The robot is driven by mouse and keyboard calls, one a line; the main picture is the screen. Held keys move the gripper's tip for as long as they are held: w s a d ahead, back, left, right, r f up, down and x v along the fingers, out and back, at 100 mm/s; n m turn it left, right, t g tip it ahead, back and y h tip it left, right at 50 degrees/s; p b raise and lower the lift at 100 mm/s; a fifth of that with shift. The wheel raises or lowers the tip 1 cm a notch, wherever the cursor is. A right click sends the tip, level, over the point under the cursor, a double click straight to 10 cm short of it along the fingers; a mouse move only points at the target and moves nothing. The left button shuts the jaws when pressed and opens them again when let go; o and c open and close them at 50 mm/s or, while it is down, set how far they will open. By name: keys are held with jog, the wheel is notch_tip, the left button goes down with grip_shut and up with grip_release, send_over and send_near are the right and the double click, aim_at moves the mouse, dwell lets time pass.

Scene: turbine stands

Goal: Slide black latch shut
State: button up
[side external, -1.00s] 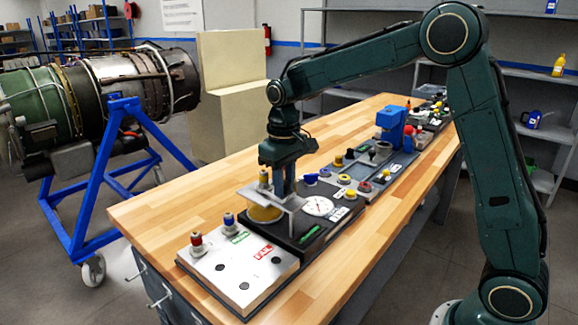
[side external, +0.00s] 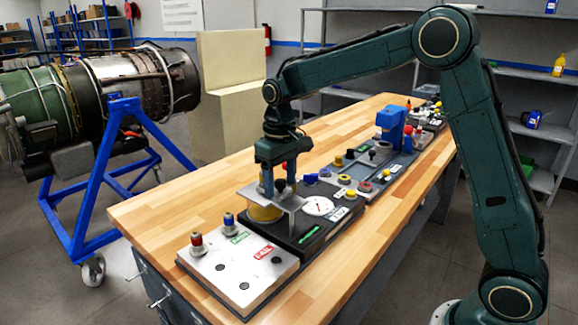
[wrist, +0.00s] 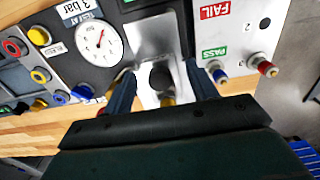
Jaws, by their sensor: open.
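My gripper (side external: 279,190) is open above the metal bracket (side external: 290,200) on the black test station. In the wrist view its two fingers stand apart, one on each side of a dark round knob (wrist: 161,78). This knob may be the black latch; its sliding direction and state cannot be told. The bracket (wrist: 150,40) is a bright metal plate with a pale opening around the knob. A yellow cylinder (side external: 262,214) sits under the bracket. Whether the fingers touch the knob cannot be told.
A white dial gauge (side external: 318,206) stands close beside the bracket. A pale panel (side external: 235,270) with red and blue plugs and FAIL and PASS labels lies in front. Stations with coloured knobs and a blue block (side external: 391,122) continue behind. The wooden bench (side external: 170,208) is clear along its left side.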

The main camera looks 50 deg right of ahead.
aim_at(283, 182)
jog(key=shift+r, duration=0.15)
jog(key=shift+r, duration=3.35)
jog(key=shift+s+r, duration=0.35)
jog(key=shift+s, duration=0.1)
jog(key=s+t, duration=0.5)
jog(key=s, duration=2.3)
jog(key=shift+a+t, duration=0.3)
jog(key=shift+a, duration=0.05)
